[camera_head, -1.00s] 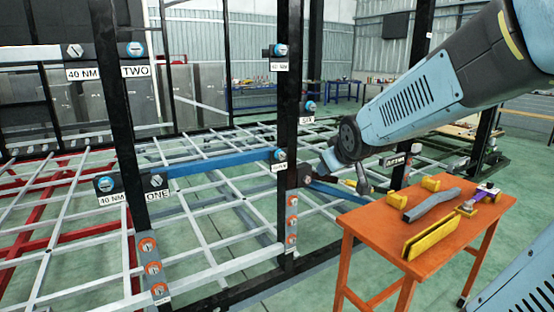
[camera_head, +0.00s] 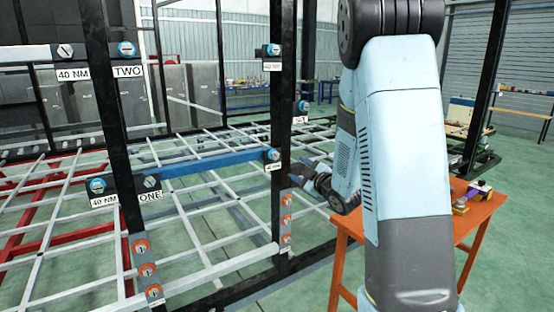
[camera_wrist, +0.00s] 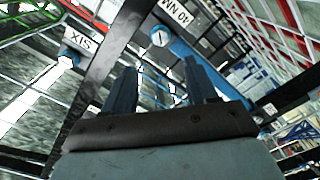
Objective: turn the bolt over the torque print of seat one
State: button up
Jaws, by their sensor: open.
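In the head view, the label ONE (camera_head: 150,196) and a 40 NM print (camera_head: 104,201) sit on a plate on the left post. A blue-rimmed slotted bolt (camera_head: 97,185) is directly above that print, and a grey bolt (camera_head: 151,181) is above ONE. My gripper (camera_head: 303,174) is beside the middle post, well right of these bolts; the arm partly hides it. In the wrist view, my gripper (camera_wrist: 161,80) is open with nothing between its fingers. Beyond them are a slotted bolt (camera_wrist: 160,37) and an upside-down 40 NM print (camera_wrist: 175,11).
A blue beam (camera_head: 215,160) joins the left post to the middle post (camera_head: 283,110). Label TWO (camera_head: 128,71) is higher on the left. An orange table (camera_head: 480,214) stands behind my arm.

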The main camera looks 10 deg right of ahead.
aim_at(276, 157)
jog(key=x, duration=1.4)
jog(key=shift+s, duration=0.1)
jog(key=c, duration=1.1)
jog(key=shift+o, duration=0.2)
jog(key=shift+a, duration=0.25)
jog(key=shift+d+f, duration=0.1)
